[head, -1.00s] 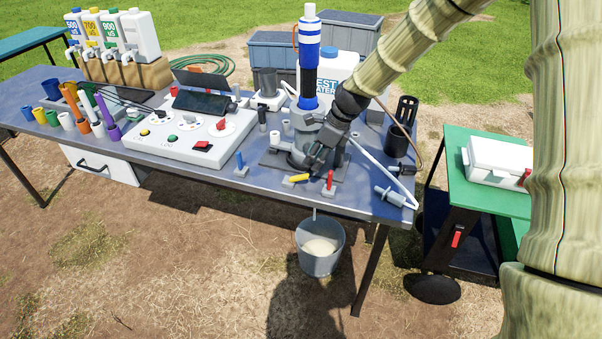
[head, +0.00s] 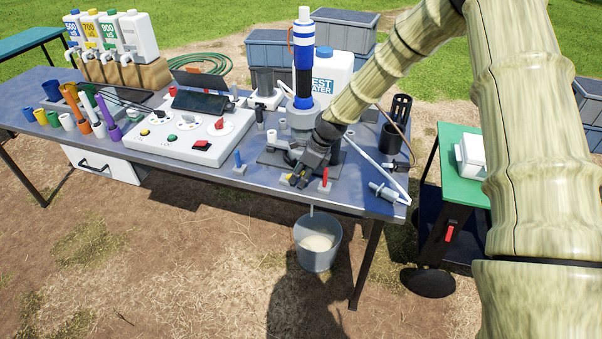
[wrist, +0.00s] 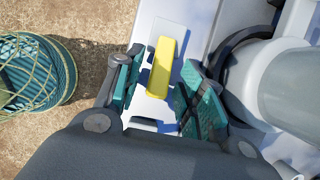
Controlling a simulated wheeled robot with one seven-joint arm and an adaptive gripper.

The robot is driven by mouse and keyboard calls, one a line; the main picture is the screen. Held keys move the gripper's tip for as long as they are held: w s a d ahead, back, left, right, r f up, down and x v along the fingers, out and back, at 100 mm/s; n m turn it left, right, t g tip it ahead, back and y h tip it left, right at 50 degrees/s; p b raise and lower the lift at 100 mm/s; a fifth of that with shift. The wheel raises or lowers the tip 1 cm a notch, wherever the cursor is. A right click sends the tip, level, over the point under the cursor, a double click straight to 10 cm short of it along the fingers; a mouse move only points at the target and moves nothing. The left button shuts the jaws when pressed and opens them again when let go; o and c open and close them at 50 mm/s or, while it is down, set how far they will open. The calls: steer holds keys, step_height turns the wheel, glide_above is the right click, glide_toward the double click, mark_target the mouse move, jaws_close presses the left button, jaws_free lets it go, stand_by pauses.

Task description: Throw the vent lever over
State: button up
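A yellow lever (wrist: 160,68) on a pale base plate lies between the fingers of my gripper (wrist: 158,92) in the wrist view. The teal-padded fingers stand apart, with a visible gap on each side of the lever. In the head view my gripper (head: 298,181) points down at the table's front edge, and only a bit of the yellow lever (head: 286,177) shows beside it. A blue lever (head: 238,160) stands upright to the left and a red lever (head: 325,177) upright to the right. I read no label that marks one as the vent lever.
A clear-grey cylinder (wrist: 290,85) stands close right of my gripper in the wrist view. Behind it in the head view is a blue-and-white column (head: 304,70). A control box (head: 190,135) sits left, a probe (head: 383,192) right. A grey bucket (head: 318,243) hangs below the edge.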

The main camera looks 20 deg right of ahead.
steer(key=shift+s+r, duration=0.1)
steer(key=shift+s, duration=0.05)
jaws_close()
